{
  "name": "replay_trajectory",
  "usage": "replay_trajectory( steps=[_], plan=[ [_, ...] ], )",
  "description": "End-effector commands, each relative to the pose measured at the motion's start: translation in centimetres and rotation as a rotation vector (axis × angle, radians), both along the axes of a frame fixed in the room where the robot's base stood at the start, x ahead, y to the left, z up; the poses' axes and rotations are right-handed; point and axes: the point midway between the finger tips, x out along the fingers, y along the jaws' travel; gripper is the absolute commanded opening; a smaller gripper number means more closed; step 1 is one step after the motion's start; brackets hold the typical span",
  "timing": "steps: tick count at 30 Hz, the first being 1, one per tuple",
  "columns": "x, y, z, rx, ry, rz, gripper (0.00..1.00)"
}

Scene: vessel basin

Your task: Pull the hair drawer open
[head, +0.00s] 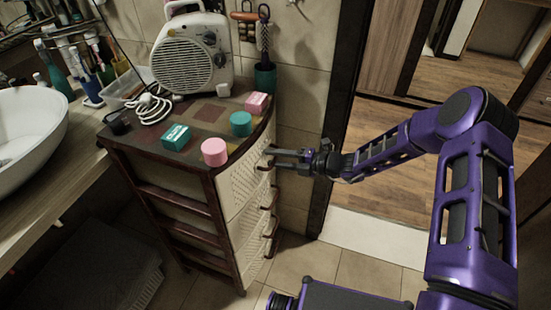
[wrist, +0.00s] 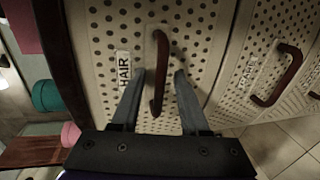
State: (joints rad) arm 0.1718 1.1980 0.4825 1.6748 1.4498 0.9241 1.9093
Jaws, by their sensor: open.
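The hair drawer (wrist: 100,50) is the top drawer of a small dark-framed cabinet, with a cream perforated front and a white "HAIR" label (wrist: 124,72). It looks closed. Its dark red curved handle (wrist: 160,60) stands out from the front and also shows in the head view (head: 265,164). My gripper (wrist: 158,80) is open, with one finger on each side of the handle's lower part. I see a gap between each finger and the handle. In the head view my gripper (head: 275,158) is at the top drawer's front, coming from the right.
Lower drawers with similar handles (wrist: 277,76) sit below. On the cabinet top (head: 205,115) stand a fan heater (head: 190,55), a teal box (head: 176,137), a pink jar (head: 215,152) and a teal jar (head: 241,123). A dark door frame (head: 335,120) rises at the right. Floor tiles before the cabinet are clear.

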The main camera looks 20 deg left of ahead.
Motion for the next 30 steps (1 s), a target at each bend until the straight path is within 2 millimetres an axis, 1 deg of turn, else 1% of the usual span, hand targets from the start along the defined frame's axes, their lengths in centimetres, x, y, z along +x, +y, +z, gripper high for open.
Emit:
replay_trajectory(
  steps=[5,8,12,13,30],
  plan=[
    [0.01,0.00,0.01,0.000,0.000,0.000,0.45],
    [0.00,-0.01,0.00,0.000,0.000,0.000,0.29],
    [0.00,-0.02,0.00,0.000,0.000,0.000,0.03],
    [0.00,-0.02,0.00,0.000,0.000,0.000,0.00],
    [0.00,-0.04,0.01,0.000,0.000,0.000,0.00]
  ],
)
